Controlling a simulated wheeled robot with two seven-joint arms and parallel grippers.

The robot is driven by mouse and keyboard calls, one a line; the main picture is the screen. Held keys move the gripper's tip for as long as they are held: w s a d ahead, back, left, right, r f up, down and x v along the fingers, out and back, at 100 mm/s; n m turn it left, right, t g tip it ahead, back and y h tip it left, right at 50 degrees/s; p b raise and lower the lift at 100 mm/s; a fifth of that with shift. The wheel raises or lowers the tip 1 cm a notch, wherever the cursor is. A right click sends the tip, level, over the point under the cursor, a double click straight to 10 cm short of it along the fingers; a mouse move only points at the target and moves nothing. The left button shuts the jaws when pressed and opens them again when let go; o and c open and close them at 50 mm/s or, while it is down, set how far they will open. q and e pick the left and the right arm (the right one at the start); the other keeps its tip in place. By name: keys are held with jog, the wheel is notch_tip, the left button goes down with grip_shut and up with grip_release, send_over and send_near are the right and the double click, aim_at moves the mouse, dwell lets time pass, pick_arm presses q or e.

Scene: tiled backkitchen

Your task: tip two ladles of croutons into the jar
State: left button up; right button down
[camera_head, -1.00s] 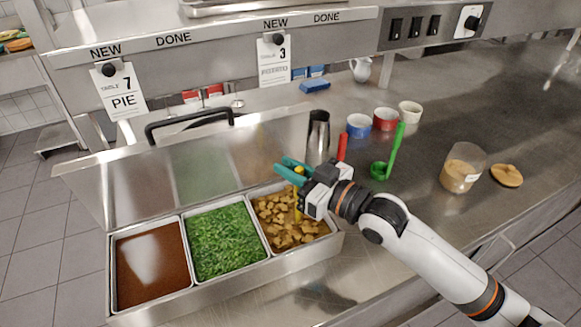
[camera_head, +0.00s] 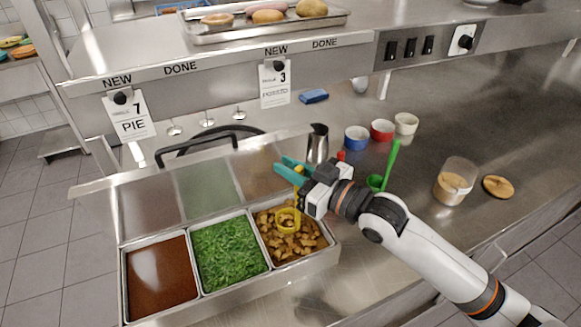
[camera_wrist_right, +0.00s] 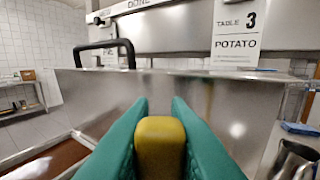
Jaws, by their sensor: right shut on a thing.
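My right gripper (camera_head: 291,167) has teal fingers and is shut on the handle of a yellow ladle (camera_head: 288,221). The handle also shows between the fingers in the right wrist view (camera_wrist_right: 160,147). The ladle's bowl hangs upright at the crouton pan; I cannot tell how full it is. The croutons (camera_head: 300,245) fill the right pan of the steel well. The clear jar (camera_head: 456,181) stands on the counter at the right, with tan contents low in it. Its round lid (camera_head: 498,187) lies beside it. My left gripper is out of view.
The raised well lid (camera_head: 205,190) stands behind. A steel pitcher (camera_head: 317,145), green ladle (camera_head: 384,170) and blue (camera_head: 356,139), red (camera_head: 382,131) and cream (camera_head: 406,124) cups stand beyond my arm.

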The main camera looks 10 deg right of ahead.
notch_tip(320, 180, up, 5)
jog(key=p, duration=0.4)
jog(key=shift+f, duration=0.15)
dwell(0.4)
